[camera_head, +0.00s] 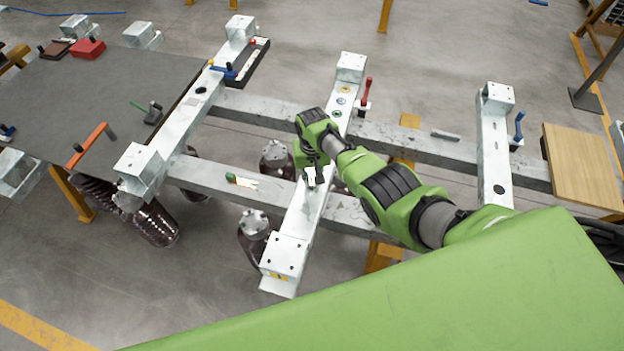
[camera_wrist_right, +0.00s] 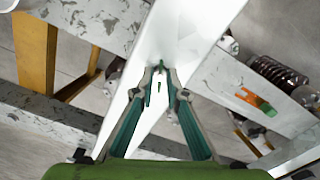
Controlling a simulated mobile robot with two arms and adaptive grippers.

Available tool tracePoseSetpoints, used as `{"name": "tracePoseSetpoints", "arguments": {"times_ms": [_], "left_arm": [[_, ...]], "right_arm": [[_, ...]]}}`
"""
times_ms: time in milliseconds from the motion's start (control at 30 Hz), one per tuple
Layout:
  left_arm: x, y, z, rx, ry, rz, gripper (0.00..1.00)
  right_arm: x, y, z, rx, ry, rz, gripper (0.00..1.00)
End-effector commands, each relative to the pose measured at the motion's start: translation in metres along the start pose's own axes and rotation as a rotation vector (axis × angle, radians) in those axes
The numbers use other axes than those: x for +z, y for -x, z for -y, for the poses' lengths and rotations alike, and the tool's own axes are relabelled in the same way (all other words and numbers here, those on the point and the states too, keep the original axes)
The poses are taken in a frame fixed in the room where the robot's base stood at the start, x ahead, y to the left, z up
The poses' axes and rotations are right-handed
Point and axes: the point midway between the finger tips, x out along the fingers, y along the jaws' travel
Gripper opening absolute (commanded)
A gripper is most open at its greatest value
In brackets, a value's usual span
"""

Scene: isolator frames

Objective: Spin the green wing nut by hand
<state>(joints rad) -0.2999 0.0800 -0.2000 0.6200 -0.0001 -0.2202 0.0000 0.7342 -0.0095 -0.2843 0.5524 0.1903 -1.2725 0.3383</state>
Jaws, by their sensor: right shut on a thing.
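My right gripper (camera_head: 313,182) reaches down onto the middle white metal beam (camera_head: 297,222) in the head view. In the right wrist view its two fingers (camera_wrist_right: 159,68) converge over the white beam and are shut on a small green part, which I take to be the green wing nut (camera_wrist_right: 159,86). Only slivers of the nut show between the fingers; the rest is hidden. In the head view the gripper and arm cover it. My left gripper is not in view.
Colored rings (camera_head: 337,113) and a red-handled lever (camera_head: 366,92) sit at the beam's far end. Grey rails (camera_head: 235,177) cross under the white beams. An orange-and-green tool (camera_wrist_right: 256,102) lies on a rail. A dark table (camera_head: 130,75) stands left, a wooden board (camera_head: 580,165) right.

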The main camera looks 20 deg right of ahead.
Motion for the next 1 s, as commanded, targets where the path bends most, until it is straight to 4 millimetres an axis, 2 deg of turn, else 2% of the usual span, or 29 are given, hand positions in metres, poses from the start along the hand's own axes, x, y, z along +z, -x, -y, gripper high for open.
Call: {"name": "tracePoseSetpoints", "arguments": {"times_ms": [1000], "left_arm": [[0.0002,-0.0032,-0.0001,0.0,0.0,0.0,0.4]], "right_arm": [[0.0015,-0.0017,-0.0002,-0.001,0.966,0.003,0.0]]}}
